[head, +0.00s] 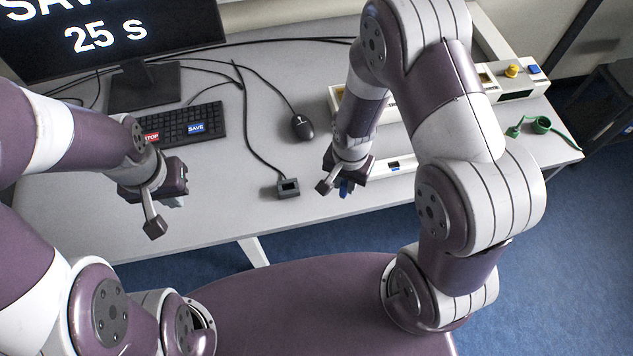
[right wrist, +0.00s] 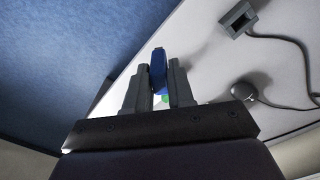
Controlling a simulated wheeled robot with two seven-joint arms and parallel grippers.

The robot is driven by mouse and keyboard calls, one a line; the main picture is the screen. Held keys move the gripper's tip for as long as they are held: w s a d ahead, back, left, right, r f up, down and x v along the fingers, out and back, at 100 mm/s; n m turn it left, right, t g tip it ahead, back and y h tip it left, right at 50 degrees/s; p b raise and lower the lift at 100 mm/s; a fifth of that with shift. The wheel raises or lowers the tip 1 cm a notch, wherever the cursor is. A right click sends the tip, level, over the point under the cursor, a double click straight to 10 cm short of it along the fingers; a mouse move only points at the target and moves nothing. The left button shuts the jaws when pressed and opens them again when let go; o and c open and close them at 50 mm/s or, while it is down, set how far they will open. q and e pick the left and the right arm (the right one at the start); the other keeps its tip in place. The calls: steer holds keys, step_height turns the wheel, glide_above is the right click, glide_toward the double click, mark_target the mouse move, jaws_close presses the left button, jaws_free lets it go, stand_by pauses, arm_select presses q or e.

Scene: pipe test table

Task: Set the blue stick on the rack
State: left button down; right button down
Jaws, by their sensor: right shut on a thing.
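The blue stick (right wrist: 158,70) stands between the two grey fingers of my right gripper (right wrist: 157,82) in the right wrist view. In the head view its blue end (head: 346,188) shows just below my right gripper (head: 350,184), over the near part of the table. My left gripper (head: 174,202) hangs near the table's left front, away from the stick; its fingers are mostly hidden. A low white piece with a dark slot and a blue mark (head: 396,165) lies right of my right gripper, partly behind my arm; I cannot tell whether it is the rack.
A small dark box with a cable (head: 288,188) lies left of my right gripper. A mouse (head: 302,127), keyboard (head: 190,122) and monitor (head: 110,40) are farther back. A green coiled cable piece (head: 541,125) and a button box (head: 512,80) are at the right.

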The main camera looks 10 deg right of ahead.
steer(key=shift+s+a+f+m, duration=0.15)
steer(key=shift+a+f+m, duration=0.15)
steer(key=shift+f+m, duration=0.4)
steer(key=w+f, duration=0.3)
steer(key=w+a+f+p, duration=0.1)
steer(key=w+f, duration=0.2)
steer(key=w+f+p, duration=0.1)
steer(key=w+f, duration=0.2)
steer(key=w, duration=0.1)
steer(key=shift+a+f, duration=0.15)
steer(key=shift+f, duration=0.5)
steer(key=c, duration=1)
jaws_free()
